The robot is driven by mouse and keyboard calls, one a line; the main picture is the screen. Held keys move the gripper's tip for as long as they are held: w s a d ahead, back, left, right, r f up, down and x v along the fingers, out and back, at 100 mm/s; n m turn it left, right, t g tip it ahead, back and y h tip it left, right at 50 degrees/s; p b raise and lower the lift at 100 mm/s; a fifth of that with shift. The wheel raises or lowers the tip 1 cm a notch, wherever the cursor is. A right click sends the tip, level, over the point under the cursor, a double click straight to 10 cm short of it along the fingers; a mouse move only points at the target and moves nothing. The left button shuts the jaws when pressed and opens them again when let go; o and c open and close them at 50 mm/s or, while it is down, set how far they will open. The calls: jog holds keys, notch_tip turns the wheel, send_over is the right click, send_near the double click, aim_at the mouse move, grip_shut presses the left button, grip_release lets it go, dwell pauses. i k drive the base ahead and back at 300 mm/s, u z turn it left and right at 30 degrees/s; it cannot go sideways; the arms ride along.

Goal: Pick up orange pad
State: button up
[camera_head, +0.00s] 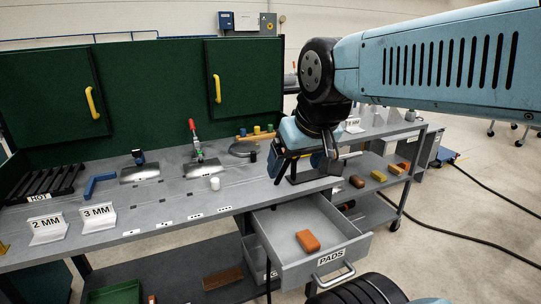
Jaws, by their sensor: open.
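An orange pad (308,241) lies flat in the pulled-out grey drawer (341,226) labelled PADS. It is the only thing I see in that drawer. My gripper (304,170) hangs at the end of my light-blue arm, over the front edge of the bench. It is above the drawer and well clear of the pad. Its jaws are open and nothing shows between them. My gripper hides part of the bench behind it.
The grey bench (140,208) holds 2 MM (48,228) and 3 MM (98,216) signs, a red-handled clamp (195,141) and a white cylinder (214,184). Coloured blocks (378,176) lie on a shelf at right. A green tray (115,293) sits low at left.

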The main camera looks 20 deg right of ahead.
aim_at(309, 242)
jog(key=u, duration=0.8)
jog(key=k, duration=1.5)
jog(key=z, duration=0.8)
jog(key=i, duration=1)
jog(key=u, duration=0.05)
